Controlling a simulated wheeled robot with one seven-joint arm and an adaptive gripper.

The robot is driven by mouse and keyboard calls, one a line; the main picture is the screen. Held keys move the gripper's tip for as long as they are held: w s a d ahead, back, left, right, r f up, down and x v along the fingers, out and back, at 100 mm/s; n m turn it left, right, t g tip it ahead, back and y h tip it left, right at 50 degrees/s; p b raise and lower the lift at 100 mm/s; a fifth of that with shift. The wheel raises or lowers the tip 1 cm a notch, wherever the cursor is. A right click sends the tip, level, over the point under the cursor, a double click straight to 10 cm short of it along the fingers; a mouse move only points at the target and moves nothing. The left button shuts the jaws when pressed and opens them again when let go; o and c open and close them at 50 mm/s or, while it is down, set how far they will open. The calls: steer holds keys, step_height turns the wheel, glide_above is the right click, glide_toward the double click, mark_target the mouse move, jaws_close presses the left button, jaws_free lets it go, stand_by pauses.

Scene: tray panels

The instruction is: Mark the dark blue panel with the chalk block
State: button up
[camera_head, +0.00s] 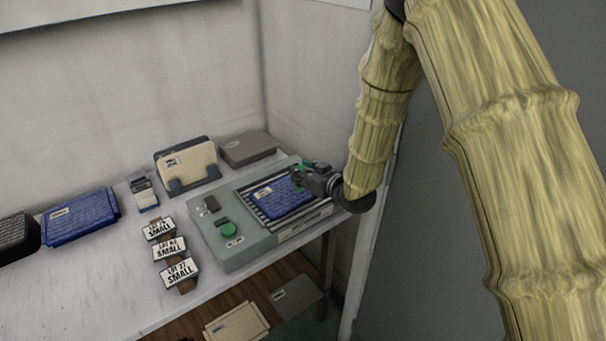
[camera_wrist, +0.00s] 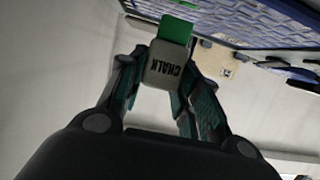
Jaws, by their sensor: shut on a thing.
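My gripper (camera_head: 303,178) is over the right side of the grey-green tray station (camera_head: 228,255). A dark blue panel with a white label (camera_head: 283,197) lies in the slatted bay of the station, just left of and below my gripper. A blue textured surface (camera_wrist: 262,18) crosses the top right of the wrist view, close to the green end. I cannot tell whether the block touches it.
Another blue panel (camera_head: 80,216) and a black one (camera_head: 18,237) lie at the left of the white table (camera_head: 110,290). A cream panel stands in a rack (camera_head: 187,166); a grey panel (camera_head: 248,147) lies behind the station. Several LOT signs (camera_head: 170,248) stand left of the station.

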steer(key=shift+r+p, duration=1.45)
steer(key=shift+r, duration=1.15)
steer(key=shift+f, duration=0.1)
